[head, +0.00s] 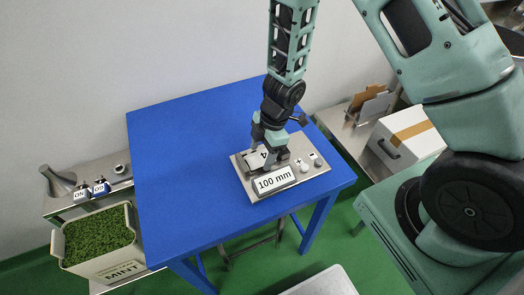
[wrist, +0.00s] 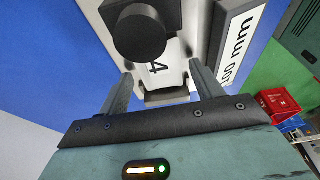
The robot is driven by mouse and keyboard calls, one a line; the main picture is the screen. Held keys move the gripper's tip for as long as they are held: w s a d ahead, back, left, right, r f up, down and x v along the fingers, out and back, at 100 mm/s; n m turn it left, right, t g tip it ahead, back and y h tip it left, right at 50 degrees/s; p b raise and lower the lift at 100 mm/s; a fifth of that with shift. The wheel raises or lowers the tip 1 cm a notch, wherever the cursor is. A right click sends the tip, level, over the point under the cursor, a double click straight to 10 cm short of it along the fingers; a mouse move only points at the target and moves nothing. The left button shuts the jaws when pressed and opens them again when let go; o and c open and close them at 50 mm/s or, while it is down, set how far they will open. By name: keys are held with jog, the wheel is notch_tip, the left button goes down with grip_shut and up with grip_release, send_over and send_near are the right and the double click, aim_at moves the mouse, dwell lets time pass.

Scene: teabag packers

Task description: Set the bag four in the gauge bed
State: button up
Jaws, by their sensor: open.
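The gauge (head: 320,182) is a metal plate on the blue table, with a display reading 100 mm (head: 274,182). A white bag marked 4 (head: 257,160) lies on the gauge, partly hidden by my gripper in the head view. In the wrist view the bag (wrist: 172,58) shows its 4 between my fingers, behind a dark round part that covers some of it. My gripper (head: 267,150) is open and low over the gauge, with its fingers at either side of the bag. I cannot tell whether the fingers touch it.
The blue table (head: 185,170) is otherwise clear. At left stand a bin of green mint (head: 103,240) and a steel bench with ON and OFF switches (head: 92,191). At right are a white box (head: 405,138) and a tray with brown card (head: 370,106).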

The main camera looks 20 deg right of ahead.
jog(key=p+v, duration=0.4)
jog(key=v, duration=0.8)
notch_tip(320, 180, up, 11)
jog(key=m+t+h, duration=0.1)
jog(key=m+t, duration=0.4)
jog(key=m, duration=0.1)
send_over(251, 156)
jog(key=s+a+r+m+g, duration=0.1)
jog(key=s+r, duration=0.1)
jog(key=s, duration=0.5)
jog(key=s+a+r+m+g+h, duration=0.1)
jog(key=s+r+m+g, duration=0.1)
jog(key=s, duration=0.5)
jog(key=s+a+r+m+g, duration=0.1)
jog(key=s+r, duration=0.1)
jog(key=s, duration=0.5)
jog(key=shift+s+a+r+m+g, duration=0.2)
jog(key=shift+a+r+m+g, duration=0.1)
jog(key=shift+g, duration=0.1)
